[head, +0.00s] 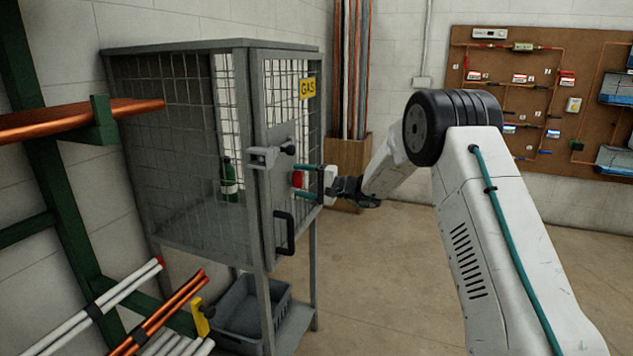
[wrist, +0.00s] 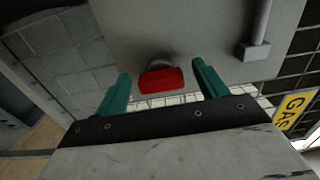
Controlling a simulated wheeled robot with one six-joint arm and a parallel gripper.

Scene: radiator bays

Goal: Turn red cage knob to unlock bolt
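The red knob (head: 298,179) sits on the door plate of the grey mesh gas cage (head: 184,232). In the wrist view the red knob (wrist: 161,80) lies between the two teal fingers, with a gap on each side. My gripper (head: 306,180) is open in front of the door; in the wrist view its fingers (wrist: 162,90) stand either side of the knob. The grey bolt (head: 272,156) with a dark round end is on the door above and left of the knob. Whether the fingertips reach past the knob is hard to tell.
A black door handle (head: 284,232) is below the knob. A yellow GAS sign (head: 307,88) is above. A green bottle (head: 229,179) stands inside the cage. A pipe rack (head: 95,130) is at left. Open floor (head: 400,270) lies right of the cage.

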